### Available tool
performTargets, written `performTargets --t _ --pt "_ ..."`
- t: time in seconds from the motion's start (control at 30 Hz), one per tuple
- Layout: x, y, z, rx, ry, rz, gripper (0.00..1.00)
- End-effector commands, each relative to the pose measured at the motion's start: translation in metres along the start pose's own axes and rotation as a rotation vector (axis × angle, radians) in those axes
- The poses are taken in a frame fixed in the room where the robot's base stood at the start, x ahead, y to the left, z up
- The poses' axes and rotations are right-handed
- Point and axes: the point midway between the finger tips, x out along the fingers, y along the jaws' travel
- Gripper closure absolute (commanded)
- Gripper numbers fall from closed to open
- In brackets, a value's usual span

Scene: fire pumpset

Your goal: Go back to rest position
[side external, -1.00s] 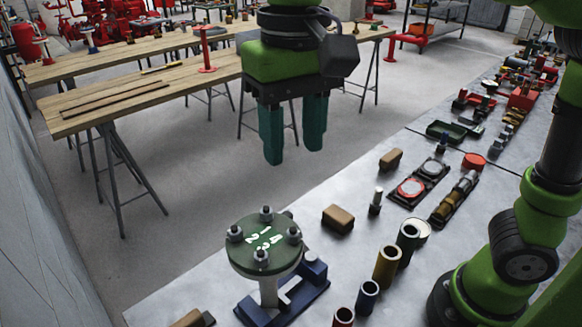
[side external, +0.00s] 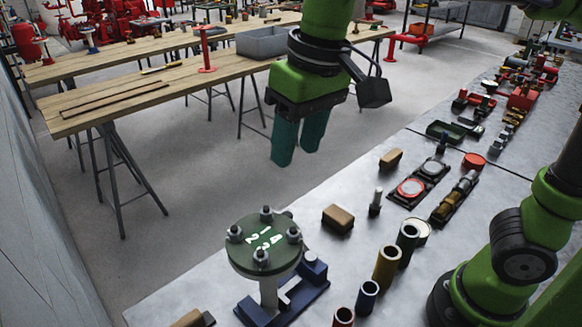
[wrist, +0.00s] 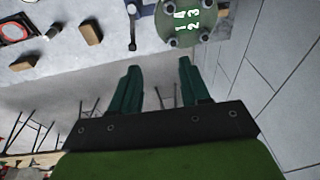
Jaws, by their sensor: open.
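My gripper (side external: 299,143) is open and empty, with its two green fingers tilted downward in the air. In the side external view it hangs beyond the far edge of the grey work table, above and behind the flange. The wrist view also shows the open fingers (wrist: 158,75) with nothing between them. The round green flange (side external: 265,245) carries painted numbers and several bolts with nuts on its rim. The flange shows at the top of the wrist view (wrist: 190,22), apart from the fingers.
The grey table (side external: 300,255) holds brown blocks (side external: 338,218), several upright sleeves (side external: 387,266) and a red-topped gauge part (side external: 411,188). Wooden trestle tables (side external: 150,95) with a grey bin (side external: 262,42) stand behind. The floor between the tables is clear.

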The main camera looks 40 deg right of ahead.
Motion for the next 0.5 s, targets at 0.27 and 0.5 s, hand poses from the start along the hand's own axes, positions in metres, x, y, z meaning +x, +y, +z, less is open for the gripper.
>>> performTargets --t 0.27,0.5 --pt "0.046 0.102 0.029 0.132 0.259 -0.132 0.54" --pt "0.066 0.154 0.063 0.327 0.404 -0.184 0.54"
